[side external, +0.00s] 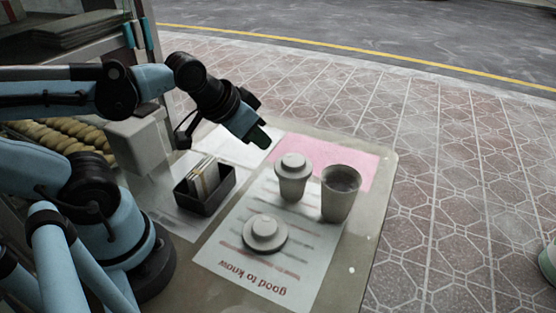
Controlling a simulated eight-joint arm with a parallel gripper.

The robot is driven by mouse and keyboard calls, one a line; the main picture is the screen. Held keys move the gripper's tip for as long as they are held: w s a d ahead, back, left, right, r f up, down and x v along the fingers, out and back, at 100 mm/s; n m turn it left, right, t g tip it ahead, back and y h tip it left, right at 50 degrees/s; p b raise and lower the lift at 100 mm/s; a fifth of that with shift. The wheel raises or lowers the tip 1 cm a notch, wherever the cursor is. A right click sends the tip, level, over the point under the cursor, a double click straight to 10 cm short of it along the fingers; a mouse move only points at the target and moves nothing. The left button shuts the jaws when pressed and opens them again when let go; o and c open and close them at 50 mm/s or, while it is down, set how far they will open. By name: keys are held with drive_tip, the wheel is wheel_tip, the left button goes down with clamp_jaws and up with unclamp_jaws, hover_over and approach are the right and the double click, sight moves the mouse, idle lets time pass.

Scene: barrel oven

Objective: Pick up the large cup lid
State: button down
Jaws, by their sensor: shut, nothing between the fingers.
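The large cup lid (265,233), pale grey and round with a raised middle, lies flat on a printed "good to know" sheet on the table. Behind it stands a large open cup (341,192) with something dark inside. Left of that cup is a smaller cup (292,185) with its own lid (293,162) on. My gripper (263,142) is in the air above the back of the table, pointing down and to the right. It is shut and empty, well apart from the lid and the cups.
A black box (206,188) holding upright packets stands left of the sheet (250,273). A pink sheet (353,163) lies behind the cups. A grey block-like container (138,147) and a tray of rolls (70,138) are farther left. The table's right edge (377,225) is clear.

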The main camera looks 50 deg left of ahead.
drive_tip(key=c, duration=1.8)
unclamp_jaws()
drive_tip(key=o, duration=1.8)
drive_tip(key=m+g, duration=0.7)
drive_tip(key=m, duration=0.2)
hover_over(265, 225)
drive_tip(key=shift+w+d+f, duration=0.1)
drive_tip(key=shift+d+f, duration=0.05)
drive_tip(key=shift+f, duration=1.7)
drive_tip(key=shift+d+f, duration=0.1)
drive_tip(key=shift+f, duration=1.75)
drive_tip(key=shift+a+f, duration=0.2)
drive_tip(key=shift+f, duration=2.55)
